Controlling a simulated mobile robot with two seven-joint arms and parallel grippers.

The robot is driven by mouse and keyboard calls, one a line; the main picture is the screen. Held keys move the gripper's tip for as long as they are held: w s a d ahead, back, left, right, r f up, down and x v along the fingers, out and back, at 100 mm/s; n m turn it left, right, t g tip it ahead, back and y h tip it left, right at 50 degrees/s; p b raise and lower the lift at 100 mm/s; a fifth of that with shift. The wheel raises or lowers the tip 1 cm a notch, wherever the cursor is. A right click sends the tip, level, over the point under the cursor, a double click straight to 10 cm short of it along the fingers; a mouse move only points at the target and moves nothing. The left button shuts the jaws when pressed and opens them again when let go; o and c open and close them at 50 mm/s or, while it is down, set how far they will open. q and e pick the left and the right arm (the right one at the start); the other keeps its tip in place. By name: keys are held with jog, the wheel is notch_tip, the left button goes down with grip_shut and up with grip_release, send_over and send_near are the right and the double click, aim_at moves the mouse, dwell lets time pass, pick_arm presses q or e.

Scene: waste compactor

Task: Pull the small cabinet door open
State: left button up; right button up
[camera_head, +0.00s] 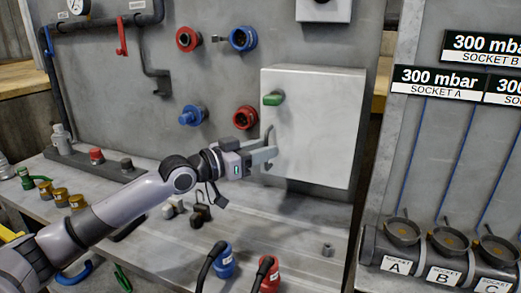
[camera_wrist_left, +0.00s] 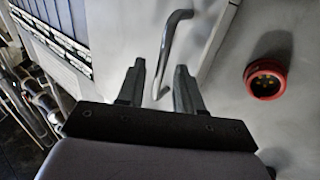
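The small cabinet door (camera_head: 318,130) is a light grey panel on the wall, and it looks closed. A thin metal bar handle (camera_head: 270,138) stands near its left edge, with a green knob (camera_head: 273,99) above it. My left gripper (camera_head: 268,157) is at the handle's lower part. In the left wrist view the fingers (camera_wrist_left: 160,85) are open, and the curved handle (camera_wrist_left: 172,45) shows between and beyond their tips. I cannot tell whether a finger touches it. My right gripper is not in view.
Red and blue sockets sit on the wall left of the cabinet; one red socket (camera_head: 245,117) is close to my gripper. Blue (camera_head: 223,262) and red (camera_head: 268,275) plugs stand on the bench below. A socket panel (camera_head: 420,150) is at the right.

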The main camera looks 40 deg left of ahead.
pick_arm(q)
grip_shut()
dwell(1.4)
